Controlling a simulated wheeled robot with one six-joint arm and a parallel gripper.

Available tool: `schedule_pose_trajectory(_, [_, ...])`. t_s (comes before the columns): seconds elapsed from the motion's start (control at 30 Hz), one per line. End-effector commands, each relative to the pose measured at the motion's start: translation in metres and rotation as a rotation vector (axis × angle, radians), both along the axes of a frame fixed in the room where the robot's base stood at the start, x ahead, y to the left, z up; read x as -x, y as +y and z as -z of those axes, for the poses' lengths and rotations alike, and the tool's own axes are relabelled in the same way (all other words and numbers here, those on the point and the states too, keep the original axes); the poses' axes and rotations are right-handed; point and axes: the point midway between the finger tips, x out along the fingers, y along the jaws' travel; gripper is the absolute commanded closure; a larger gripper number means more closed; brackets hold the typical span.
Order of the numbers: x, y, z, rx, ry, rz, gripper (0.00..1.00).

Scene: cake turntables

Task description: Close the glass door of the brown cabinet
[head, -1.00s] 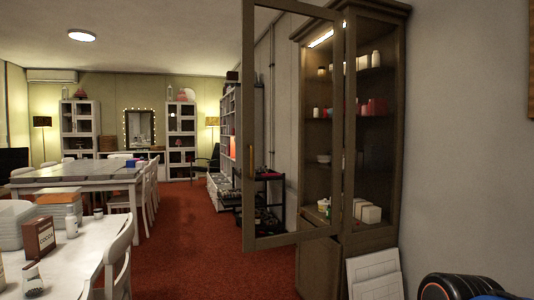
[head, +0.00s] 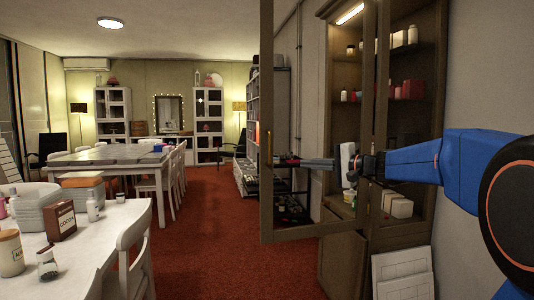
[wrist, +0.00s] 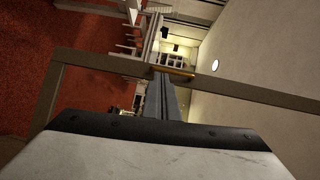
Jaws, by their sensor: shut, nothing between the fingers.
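The brown cabinet (head: 437,120) stands against the right wall. Its glass door (head: 318,232) is swung wide open towards me, with a brass handle (head: 269,147) on its free left edge. My arm reaches in from the right, and my gripper (head: 279,161) is shut and empty, pointing left near the handle side of the door. In the wrist view the fingertips (wrist: 158,76) lie close to the door frame (wrist: 250,91) and the handle (wrist: 182,73). I cannot tell whether they touch it.
Jars and boxes (head: 398,204) stand on the cabinet shelves. White panels (head: 403,276) lean below it. A white table (head: 65,250) with containers and a white chair (head: 130,262) stand at left. Red carpet (head: 215,215) is clear between chair and door.

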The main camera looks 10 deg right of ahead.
Motion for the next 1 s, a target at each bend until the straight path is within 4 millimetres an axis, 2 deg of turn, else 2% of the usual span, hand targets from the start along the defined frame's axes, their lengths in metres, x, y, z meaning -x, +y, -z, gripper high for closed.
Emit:
schedule_pose_trajectory(0.03, [-0.01, -0.011, -0.007, -0.03, -0.015, 0.015, 1.0])
schedule_pose_trajectory(0.1, [-0.018, -0.019, -0.015, -0.058, -0.032, 0.028, 1.0])
schedule_pose_trajectory(0.27, [-0.027, -0.023, -0.021, -0.081, -0.047, 0.037, 1.0])
schedule_pose_trajectory(0.47, [-0.047, -0.007, -0.02, -0.081, -0.045, 0.034, 1.0])
schedule_pose_trajectory(1.0, [-0.118, 0.047, -0.02, -0.08, -0.043, 0.035, 1.0])
